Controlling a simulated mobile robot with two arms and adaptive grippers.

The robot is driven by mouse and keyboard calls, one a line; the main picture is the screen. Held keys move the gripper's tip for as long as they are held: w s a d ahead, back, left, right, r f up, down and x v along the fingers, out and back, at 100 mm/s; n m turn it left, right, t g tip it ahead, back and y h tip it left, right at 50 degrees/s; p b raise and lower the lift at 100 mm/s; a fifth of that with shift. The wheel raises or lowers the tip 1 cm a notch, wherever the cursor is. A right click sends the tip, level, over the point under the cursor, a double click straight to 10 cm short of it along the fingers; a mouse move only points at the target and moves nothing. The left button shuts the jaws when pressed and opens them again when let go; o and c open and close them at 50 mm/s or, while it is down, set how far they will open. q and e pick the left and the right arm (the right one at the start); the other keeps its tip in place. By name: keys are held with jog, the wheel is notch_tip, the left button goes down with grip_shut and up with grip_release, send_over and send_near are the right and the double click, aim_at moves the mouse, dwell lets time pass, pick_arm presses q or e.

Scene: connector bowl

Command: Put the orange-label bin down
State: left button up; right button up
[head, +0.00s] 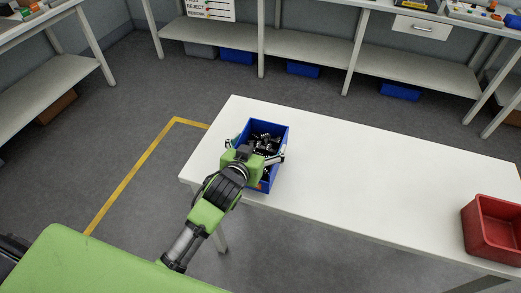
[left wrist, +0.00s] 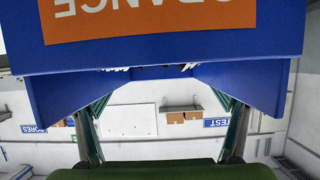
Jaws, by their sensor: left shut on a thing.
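The orange-label bin (head: 282,137) is blue and holds several black connectors (head: 264,143). In the head view it is over the left end of the white table (head: 345,180). My left gripper (head: 257,151) is shut on the bin, its fingers reaching along both sides. In the left wrist view the bin's blue wall (left wrist: 150,55) fills the top, with its orange label (left wrist: 165,18) upside down and partly cut off. Whether the bin's bottom touches the table is hidden. My right gripper is not in view.
A red bin (head: 492,228) stands at the table's right end. The tabletop between the two bins is clear. Shelving with blue bins (head: 303,69) runs along the back, and a yellow floor line (head: 135,173) lies left of the table.

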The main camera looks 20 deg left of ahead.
aim_at(260, 151)
pick_arm(q)
jog(key=shift+w+d+f, duration=0.1)
jog(key=shift+w+f, duration=0.1)
jog(key=shift+w, duration=0.25)
jog(key=shift+f+p, duration=0.35)
jog(key=shift+f, duration=1.25)
jog(key=shift+f, duration=0.15)
jog(key=o, duration=1.9)
jog(key=shift+s+f, duration=0.1)
jog(key=b+v, duration=0.1)
jog(key=v, duration=1.1)
